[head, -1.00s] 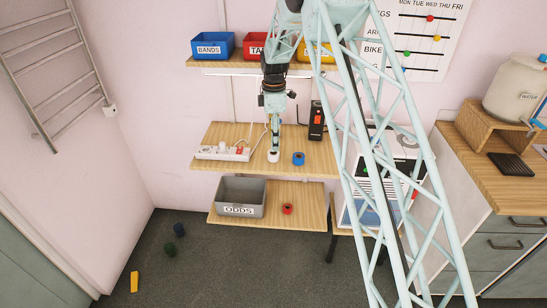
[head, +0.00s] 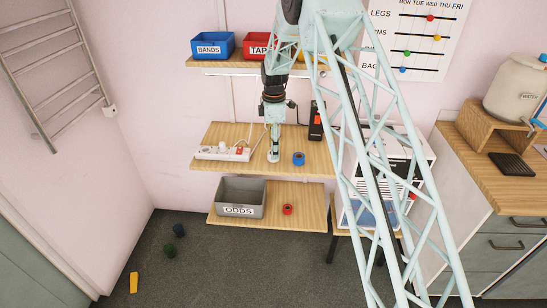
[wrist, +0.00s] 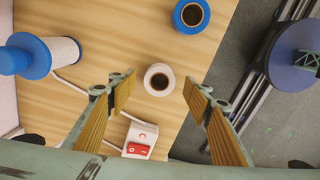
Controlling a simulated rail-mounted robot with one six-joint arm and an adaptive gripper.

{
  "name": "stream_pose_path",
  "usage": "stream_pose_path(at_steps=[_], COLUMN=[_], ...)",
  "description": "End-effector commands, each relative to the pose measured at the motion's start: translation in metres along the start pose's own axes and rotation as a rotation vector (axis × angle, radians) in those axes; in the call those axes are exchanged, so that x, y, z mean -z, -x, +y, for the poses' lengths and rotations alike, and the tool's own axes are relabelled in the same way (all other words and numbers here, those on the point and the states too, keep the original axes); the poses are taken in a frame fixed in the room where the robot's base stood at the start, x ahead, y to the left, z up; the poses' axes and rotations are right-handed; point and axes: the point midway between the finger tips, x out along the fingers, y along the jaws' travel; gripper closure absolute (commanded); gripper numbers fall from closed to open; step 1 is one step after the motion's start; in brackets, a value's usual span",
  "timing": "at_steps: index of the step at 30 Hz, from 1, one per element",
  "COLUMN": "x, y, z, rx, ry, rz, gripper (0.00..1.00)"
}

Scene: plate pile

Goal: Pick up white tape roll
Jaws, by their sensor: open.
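The white tape roll (wrist: 149,82) stands with its dark hole facing up on the wooden shelf, between and slightly beyond my fingers in the wrist view. My gripper (wrist: 160,92) is open and empty, one finger on each side of the roll's position. In the head view my gripper (head: 273,150) reaches down over the middle shelf, and the white roll (head: 273,158) is mostly hidden at its tip. I cannot tell the exact height gap between the fingertips and the roll.
A blue tape roll (head: 299,159) stands just right of the white one. A power strip (head: 222,153) with a red switch lies to the left. A red roll (head: 287,209) and the grey ODDS bin (head: 240,197) are on the lower shelf. The upper shelf holds labelled bins.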

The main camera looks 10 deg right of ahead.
Motion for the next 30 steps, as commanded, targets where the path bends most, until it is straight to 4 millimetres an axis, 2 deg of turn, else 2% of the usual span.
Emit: stream_pose_path(at_steps=[3, 10, 28, 30], x=[0.000, 0.000, 0.000, 0.000], y=[-0.014, -0.031, -0.032, -0.032], z=[0.000, 0.000, 0.001, 0.001], rx=[0.000, 0.000, -0.001, -0.001], ry=[0.000, 0.000, 0.000, 0.000], rz=[0.000, 0.000, 0.000, 0.000], gripper=[0.54, 0.54, 0.54, 0.60])
